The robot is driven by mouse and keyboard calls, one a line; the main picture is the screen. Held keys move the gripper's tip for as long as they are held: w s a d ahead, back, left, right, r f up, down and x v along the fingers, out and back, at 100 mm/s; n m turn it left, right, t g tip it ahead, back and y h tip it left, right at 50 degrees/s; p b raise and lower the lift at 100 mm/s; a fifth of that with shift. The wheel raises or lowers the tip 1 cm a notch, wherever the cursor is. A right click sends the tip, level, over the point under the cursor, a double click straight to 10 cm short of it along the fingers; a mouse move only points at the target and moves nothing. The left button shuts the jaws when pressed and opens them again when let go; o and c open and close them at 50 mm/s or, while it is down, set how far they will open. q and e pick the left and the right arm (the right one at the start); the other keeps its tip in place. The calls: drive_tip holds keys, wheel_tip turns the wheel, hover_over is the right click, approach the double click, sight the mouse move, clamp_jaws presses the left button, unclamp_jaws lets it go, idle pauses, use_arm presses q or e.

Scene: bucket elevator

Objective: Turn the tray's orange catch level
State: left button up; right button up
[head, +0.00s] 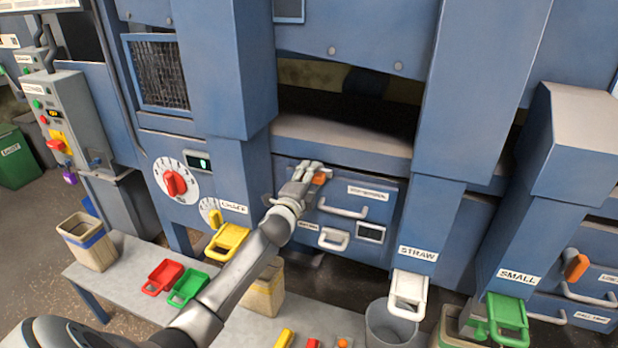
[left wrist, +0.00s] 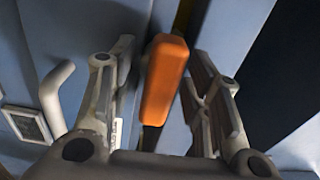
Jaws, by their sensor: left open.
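The tray (head: 383,190) is a blue drawer front with a white handle, a label and a small display, below the dark opening of the machine. Its orange catch (head: 319,180) is near its upper left edge, partly hidden by my left gripper (head: 312,174). In the left wrist view the catch (left wrist: 165,80) lies between the two spread fingers of my left gripper (left wrist: 162,55), with a gap visible on both sides. Its long side runs roughly parallel to the dark gap along the tray's edge. My right gripper is not in view.
A second orange catch (head: 576,266) stands steeply tilted on another tray at the far right. A low table (head: 125,285) carries red and green scoops.

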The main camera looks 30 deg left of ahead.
use_arm(q)
drive_tip(key=v, duration=1.2)
idle(0.4)
drive_tip(key=s+d+f+n+g+h, duration=0.1)
drive_tip(key=s+f+n+g, duration=0.15)
drive_tip(key=f, duration=0.95)
drive_tip(key=s+f+n+g, duration=0.1)
drive_tip(key=s+f+g, duration=0.15)
drive_tip(key=f, duration=1.05)
drive_tip(key=s+d+f+n+g+h, duration=0.1)
drive_tip(key=s+d+f+n+g, duration=0.1)
drive_tip(key=s+f, duration=0.45)
drive_tip(key=s+d+f+n+g, duration=0.1)
drive_tip(key=s+d+f+g, duration=0.15)
drive_tip(key=f, duration=0.65)
drive_tip(key=s+d+f+n+g, duration=0.2)
drive_tip(key=s+f, duration=0.4)
drive_tip(key=s, duration=0.5)
drive_tip(key=s+d+f+n+g+h, duration=0.1)
drive_tip(key=s+d+f, duration=0.4)
drive_tip(key=s, duration=0.7)
drive_tip(key=s+d+f+n+g+h, duration=0.1)
drive_tip(key=s+d+f+n+g, duration=0.2)
drive_tip(key=s+f, duration=0.5)
drive_tip(key=s+d+g, duration=0.1)
drive_tip(key=s, duration=0.3)
drive_tip(key=shift+s, duration=0.25)
